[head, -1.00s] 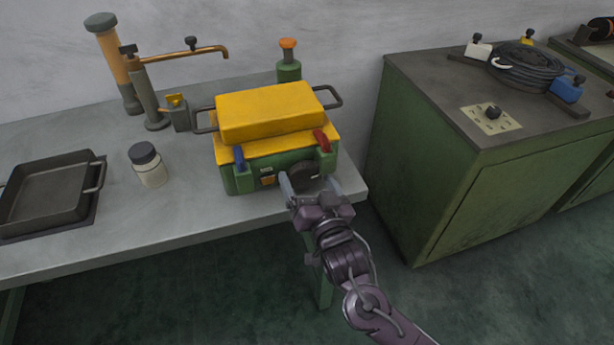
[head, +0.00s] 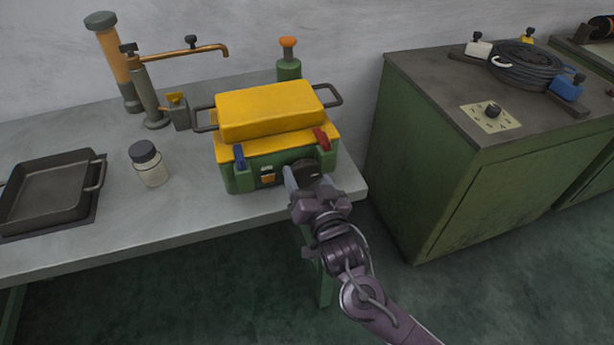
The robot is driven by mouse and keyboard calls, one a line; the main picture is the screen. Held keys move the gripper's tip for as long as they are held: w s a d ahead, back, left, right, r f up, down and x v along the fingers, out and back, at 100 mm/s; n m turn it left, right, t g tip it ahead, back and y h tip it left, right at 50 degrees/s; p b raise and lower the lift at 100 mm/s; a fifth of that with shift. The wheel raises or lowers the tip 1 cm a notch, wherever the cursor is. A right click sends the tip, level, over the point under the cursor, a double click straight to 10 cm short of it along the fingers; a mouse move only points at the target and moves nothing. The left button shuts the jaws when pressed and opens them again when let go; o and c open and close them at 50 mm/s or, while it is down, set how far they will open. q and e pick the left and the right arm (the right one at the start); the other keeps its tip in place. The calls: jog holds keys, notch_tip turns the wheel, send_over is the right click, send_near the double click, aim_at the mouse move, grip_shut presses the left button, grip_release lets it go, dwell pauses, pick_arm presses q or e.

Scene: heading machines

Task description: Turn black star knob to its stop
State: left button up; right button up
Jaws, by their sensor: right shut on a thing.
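The black star knob (head: 304,168) is on the front face of the green and yellow machine (head: 272,115), near its right end. My right gripper (head: 306,181) comes from the lower right and is shut on the knob. Its fingers and palm hide part of the knob, so how far it is turned cannot be seen. My left gripper is not in view.
The machine stands on a grey table (head: 200,205) near its front right corner. A blue lever (head: 239,157) and a red lever (head: 321,138) flank the front. A capped jar (head: 149,165) and a dark tray (head: 48,190) lie left. A green cabinet (head: 490,165) stands right.

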jog(key=m, duration=0.6)
dwell(0.3)
jog(key=shift+m, duration=0.4)
jog(key=o, duration=1)
jog(key=shift+s+f, duration=0.1)
jog(key=shift+f, duration=0.15)
